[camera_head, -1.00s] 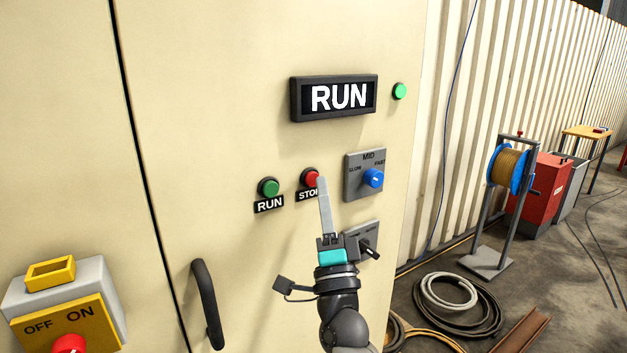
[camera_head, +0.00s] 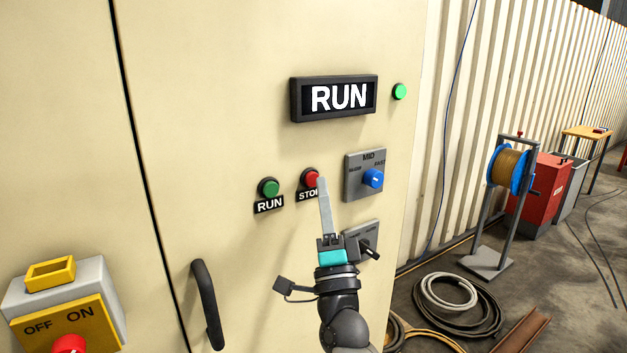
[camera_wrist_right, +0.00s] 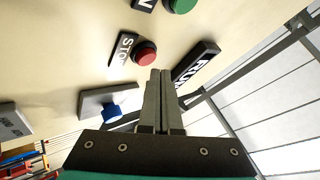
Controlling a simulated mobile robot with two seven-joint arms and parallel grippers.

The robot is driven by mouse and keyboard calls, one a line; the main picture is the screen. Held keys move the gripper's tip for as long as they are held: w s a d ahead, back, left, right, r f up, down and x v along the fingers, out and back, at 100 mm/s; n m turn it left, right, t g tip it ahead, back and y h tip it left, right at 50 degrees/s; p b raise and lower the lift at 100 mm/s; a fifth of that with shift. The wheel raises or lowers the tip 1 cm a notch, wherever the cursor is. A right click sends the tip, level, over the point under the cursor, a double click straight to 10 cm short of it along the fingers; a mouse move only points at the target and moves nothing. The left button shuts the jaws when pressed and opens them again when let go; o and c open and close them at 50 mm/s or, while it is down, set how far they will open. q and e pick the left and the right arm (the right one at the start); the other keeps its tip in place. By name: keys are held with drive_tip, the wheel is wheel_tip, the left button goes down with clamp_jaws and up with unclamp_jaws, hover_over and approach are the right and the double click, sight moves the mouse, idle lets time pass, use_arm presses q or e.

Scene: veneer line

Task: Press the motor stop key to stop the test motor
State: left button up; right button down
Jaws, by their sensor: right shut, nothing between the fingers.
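The red stop key (camera_head: 311,178) sits on the cream cabinet door above a black label, whose right end is hidden by my fingers. My right gripper (camera_head: 322,186) is shut and empty, its fingertips overlapping the lower right edge of the key in the head view. In the right wrist view the red key (camera_wrist_right: 145,52) is just beyond and left of the shut fingertips (camera_wrist_right: 160,72). I cannot tell whether they touch. The lit display (camera_head: 335,97) reads RUN. My left gripper is not in view.
A green RUN button (camera_head: 268,187) is left of the stop key. A blue speed knob (camera_head: 373,178) and a black-handled switch (camera_head: 369,247) are to the right. A door handle (camera_head: 207,304) and a yellow ON/OFF box (camera_head: 65,318) are lower left. Cable coils (camera_head: 447,291) lie on the floor.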

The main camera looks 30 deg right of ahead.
drive_tip(key=shift+y, duration=0.3)
idle(0.4)
drive_tip(key=shift+w, duration=0.45)
drive_tip(key=shift+w+a, duration=0.1)
drive_tip(key=shift+w, duration=0.25)
idle(0.5)
idle(0.3)
drive_tip(key=shift+s, duration=0.85)
drive_tip(key=s, duration=0.1)
drive_tip(key=s+p, duration=0.1)
drive_tip(key=s, duration=0.3)
drive_tip(key=shift+d+p, duration=0.3)
